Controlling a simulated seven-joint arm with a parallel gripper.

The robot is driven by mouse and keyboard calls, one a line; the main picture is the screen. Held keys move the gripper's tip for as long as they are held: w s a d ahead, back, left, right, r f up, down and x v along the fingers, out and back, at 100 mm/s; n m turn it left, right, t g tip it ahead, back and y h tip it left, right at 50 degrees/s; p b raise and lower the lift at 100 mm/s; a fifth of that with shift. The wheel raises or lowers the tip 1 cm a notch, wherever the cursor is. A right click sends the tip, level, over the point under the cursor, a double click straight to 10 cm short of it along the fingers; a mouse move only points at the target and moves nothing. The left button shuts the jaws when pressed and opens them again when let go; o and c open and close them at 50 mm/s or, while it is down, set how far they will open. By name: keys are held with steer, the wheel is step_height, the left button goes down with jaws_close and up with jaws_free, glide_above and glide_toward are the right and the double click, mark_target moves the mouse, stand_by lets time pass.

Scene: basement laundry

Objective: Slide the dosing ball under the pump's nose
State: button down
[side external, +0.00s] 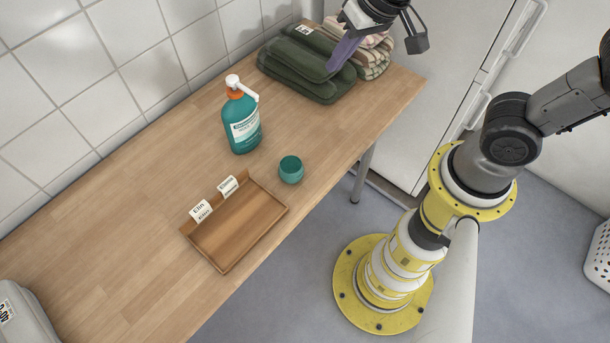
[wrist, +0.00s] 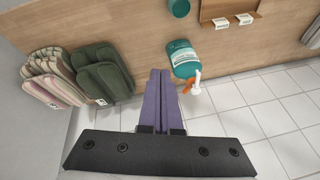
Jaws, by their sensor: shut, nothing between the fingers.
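The dosing ball (side external: 291,169) is a small teal round cup on the wooden table. It stands a little in front and to the right of the pump bottle, apart from it. It also shows at the top edge of the wrist view (wrist: 179,8), partly cut off. The pump bottle (side external: 242,122) is teal with an orange collar and a white nose (side external: 246,90) pointing right; it stands upright, and it also shows in the wrist view (wrist: 183,60). My gripper (side external: 344,50) has purple fingers, shut and empty, above the towels. The fingers show closed together in the wrist view (wrist: 160,75).
Folded green towels (side external: 305,65) and striped towels (side external: 372,55) lie at the table's far end. A wooden tray (side external: 238,232) with two label cards stands left of the ball. A grey case (side external: 25,318) is at the lower left. Tiled wall runs behind the table.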

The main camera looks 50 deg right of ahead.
mark_target(277, 166)
steer(key=s+a+f+n+g, duration=0.1)
steer(key=a+f, duration=0.2)
steer(key=f, duration=0.6)
steer(key=s+a+f+n+g, duration=0.1)
steer(key=s+a+f+g, duration=0.1)
steer(key=f, duration=0.7)
steer(key=s+a+f+g+h, duration=0.1)
steer(key=a+f, duration=0.3)
steer(key=f, duration=0.5)
steer(key=shift+s+a+n+g, duration=0.3)
steer(key=shift+n, duration=0.1)
steer(key=shift+w+f, duration=0.25)
steer(key=shift+w, duration=1.8)
steer(key=w, duration=0.9)
